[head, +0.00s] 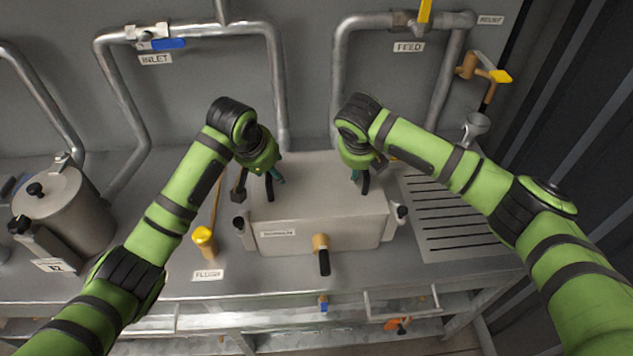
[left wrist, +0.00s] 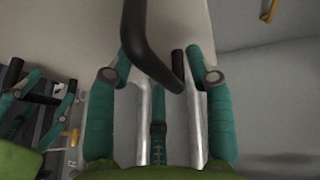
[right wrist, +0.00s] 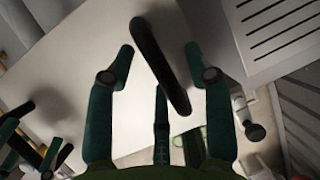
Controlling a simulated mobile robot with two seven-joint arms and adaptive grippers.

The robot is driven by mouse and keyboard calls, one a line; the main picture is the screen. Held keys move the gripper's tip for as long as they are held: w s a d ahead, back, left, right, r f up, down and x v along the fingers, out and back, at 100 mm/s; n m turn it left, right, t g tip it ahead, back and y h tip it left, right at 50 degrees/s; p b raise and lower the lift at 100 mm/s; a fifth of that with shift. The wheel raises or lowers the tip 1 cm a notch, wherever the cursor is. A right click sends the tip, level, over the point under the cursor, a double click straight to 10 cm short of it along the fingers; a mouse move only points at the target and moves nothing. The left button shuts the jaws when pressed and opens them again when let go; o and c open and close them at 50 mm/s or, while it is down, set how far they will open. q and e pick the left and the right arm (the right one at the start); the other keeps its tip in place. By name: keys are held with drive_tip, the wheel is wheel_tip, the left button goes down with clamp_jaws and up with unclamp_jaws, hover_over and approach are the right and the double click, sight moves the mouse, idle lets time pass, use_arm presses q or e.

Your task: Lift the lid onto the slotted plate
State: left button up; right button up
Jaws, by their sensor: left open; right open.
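The pale lid (head: 315,172) lies on the box (head: 330,232) with the black knob at its front. The slotted plate (head: 432,243) is flat on the bench to its right, and its corner shows in the right wrist view (right wrist: 242,42). My left gripper (left wrist: 160,55) is open over the lid's left side, a bent black handle (left wrist: 150,55) lying between and beyond its fingers, not clamped. My right gripper (right wrist: 160,52) is open over the right side, with another black handle (right wrist: 160,65) between its fingers. Whether any finger touches is hard to tell.
A metal pot (head: 72,210) stands at the left of the bench. A yellow-topped flush valve (head: 204,238) is left of the box. Pipes (head: 280,90) run along the back wall, with a small metal funnel (head: 476,125) at the back right. The slotted plate is clear.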

use_arm(q)
drive_tip(key=shift+w+f, duration=0.1)
drive_tip(key=shift+f, duration=0.1)
use_arm(e)
drive_tip(key=shift+w+d+f, duration=0.1)
drive_tip(key=shift+w+f, duration=0.05)
drive_tip(key=shift+f, duration=0.05)
use_arm(q)
clamp_jaws()
use_arm(e)
clamp_jaws()
